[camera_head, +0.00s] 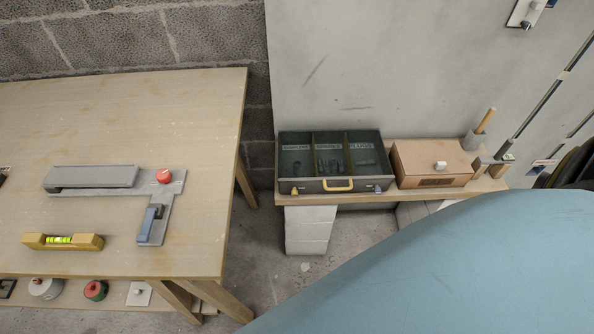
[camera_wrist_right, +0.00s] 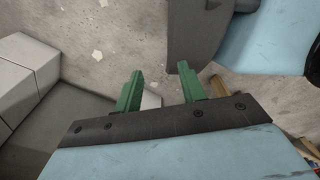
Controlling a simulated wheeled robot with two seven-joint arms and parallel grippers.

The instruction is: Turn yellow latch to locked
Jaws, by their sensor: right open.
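A small yellow latch (camera_head: 294,191) sits at the left end of the front face of a dark green case (camera_head: 316,187). It is too small for me to tell which way it is turned. A grey-blue latch (camera_head: 377,188) sits at the right end of the same face, with a yellow handle (camera_head: 338,186) between them. The case has a clear lid over labelled compartments. My right gripper (camera_wrist_right: 160,70) shows only in the right wrist view, its two green fingers apart with nothing between them, above the concrete floor. My left gripper is not in view.
The case stands on a low wooden shelf on pale blocks (camera_head: 306,230), beside a brown box (camera_head: 431,163). A wooden workbench (camera_head: 130,105) at left holds a spirit level (camera_head: 62,241) and a grey bracket with a red knob (camera_head: 164,176). My blue arm covers the lower right.

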